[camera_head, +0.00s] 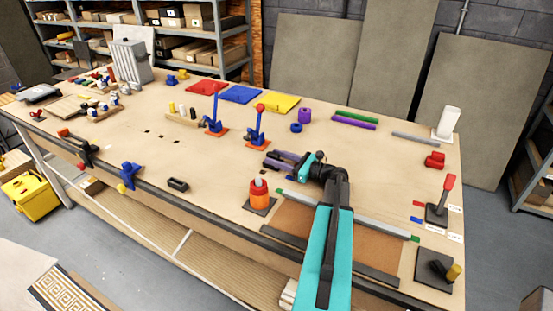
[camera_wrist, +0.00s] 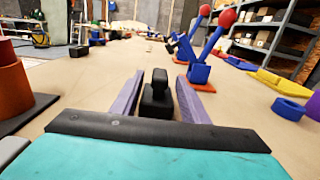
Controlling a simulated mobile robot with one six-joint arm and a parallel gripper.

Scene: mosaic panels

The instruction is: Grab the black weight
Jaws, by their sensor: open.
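The black weight (camera_wrist: 157,99) is a small dark block with a narrower knob on top. In the wrist view it stands upright between the two purple fingers of my gripper (camera_wrist: 160,78). The fingers are open, one on each side, with a visible gap to the knob; whether they touch the lower block I cannot tell. In the head view my gripper (camera_head: 268,159) is low over the middle of the table, pointing left. There the fingers and wrist largely hide the weight.
An orange and red cone-like piece (camera_head: 259,192) on a dark plate stands close to my gripper, toward the front edge. Blue levers with red balls (camera_head: 258,125) stand behind it. A dark handle-like piece (camera_head: 177,184) lies near the front edge. The table's middle left is mostly clear.

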